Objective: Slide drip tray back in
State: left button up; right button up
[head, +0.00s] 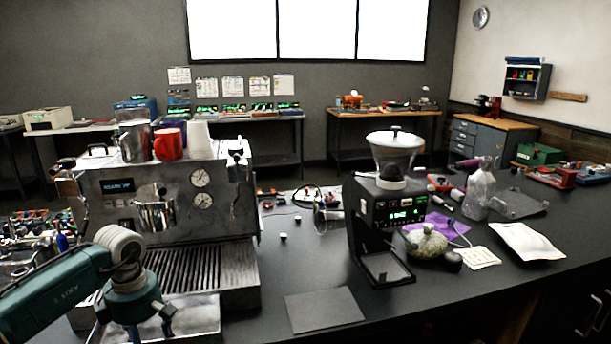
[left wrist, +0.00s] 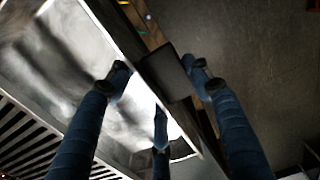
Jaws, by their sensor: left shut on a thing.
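The espresso machine (head: 160,200) stands at the left of the counter in the head view. The metal drip tray (head: 195,312) sticks out from the front of its base, below the slatted grate (head: 200,269). My left gripper (head: 150,325) is over the tray's left front part and hides some of it. In the left wrist view, the fingers of my left gripper (left wrist: 160,76) are on both sides of a dark block, the tray's handle (left wrist: 167,72), and are shut on it. The shiny tray (left wrist: 65,55) and the slats (left wrist: 22,135) lie left of it. My right gripper is not in view.
A red mug (head: 168,144) and a metal pitcher (head: 134,141) stand on the machine. A dark flat mat (head: 323,309) lies right of the tray. A black grinder (head: 385,220) stands farther right. The counter between machine and grinder is mostly clear.

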pick_arm(q)
jog(key=shift+w+a+b, duration=0.25)
jog(key=shift+w, duration=0.6)
jog(key=shift+w+a+b, duration=0.2)
jog(key=shift+w, duration=0.65)
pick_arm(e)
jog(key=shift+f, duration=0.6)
pick_arm(q)
jog(key=shift+w, duration=0.1)
jog(key=shift+w+a+b, duration=0.25)
jog(key=shift+w+b, duration=0.15)
jog(key=shift+w, duration=0.65)
jog(key=shift+w+a+b, duration=0.25)
jog(key=shift+w+b, duration=0.1)
jog(key=shift+w, duration=0.7)
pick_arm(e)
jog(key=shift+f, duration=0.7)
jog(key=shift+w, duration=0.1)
